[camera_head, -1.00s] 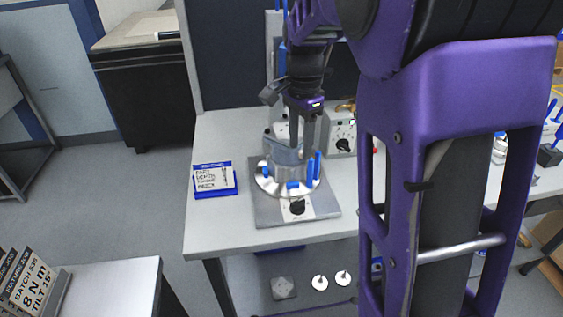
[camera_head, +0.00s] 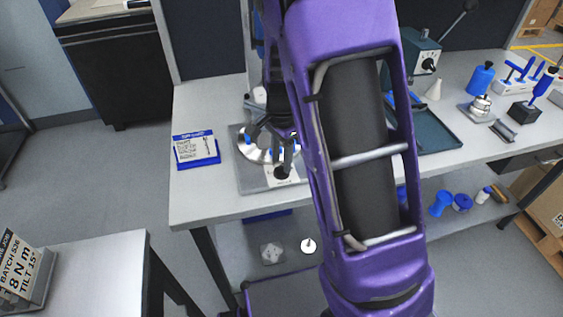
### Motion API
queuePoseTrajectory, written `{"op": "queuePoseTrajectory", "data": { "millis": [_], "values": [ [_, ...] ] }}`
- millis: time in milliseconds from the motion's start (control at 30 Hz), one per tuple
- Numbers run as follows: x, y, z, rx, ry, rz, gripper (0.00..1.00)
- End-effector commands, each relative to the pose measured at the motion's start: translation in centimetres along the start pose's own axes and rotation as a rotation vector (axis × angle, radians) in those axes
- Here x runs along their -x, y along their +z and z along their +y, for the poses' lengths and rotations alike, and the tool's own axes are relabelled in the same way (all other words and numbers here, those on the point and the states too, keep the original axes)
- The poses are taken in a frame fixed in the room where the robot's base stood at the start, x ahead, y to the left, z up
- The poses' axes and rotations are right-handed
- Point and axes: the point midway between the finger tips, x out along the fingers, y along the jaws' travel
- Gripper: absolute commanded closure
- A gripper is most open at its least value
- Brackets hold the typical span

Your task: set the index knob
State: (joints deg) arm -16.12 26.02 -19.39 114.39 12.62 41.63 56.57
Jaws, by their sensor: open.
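The index knob (camera_head: 282,172) is a small black knob on a pale label at the front of the grey fixture plate (camera_head: 250,182). Behind it is a round metal disc (camera_head: 250,152) with blue pieces at its rim, partly hidden by my arm and gripper. My gripper (camera_head: 284,160) points down just over the knob, fingers apart and nothing seen between them. I cannot tell whether the fingertips touch the knob or stand around it. The pointer direction of the knob is too small to read.
My purple arm covers the bench's middle. A grey-green box with a dial (camera_head: 425,62), a dark tray (camera_head: 435,135) and blue-handled tools (camera_head: 525,72) lie right. A sign (camera_head: 20,268) reading 8 N m, TILT 15° stands on the left table. The bench's front left is clear.

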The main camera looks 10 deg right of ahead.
Motion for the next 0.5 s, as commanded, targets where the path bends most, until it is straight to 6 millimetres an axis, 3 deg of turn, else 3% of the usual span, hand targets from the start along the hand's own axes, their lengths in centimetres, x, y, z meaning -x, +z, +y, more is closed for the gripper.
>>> {"op": "queuePoseTrajectory", "data": {
  "millis": [133, 433, 500],
  "values": [
    [-1.12, 0.01, 0.02, -0.001, 0.001, -0.001, 0.54],
    [-1.28, 0.02, -0.02, 0.0, -0.001, 0.0, 0.54],
    [-1.27, 0.01, -0.02, 0.0, -0.001, 0.0, 0.65]
  ]
}}
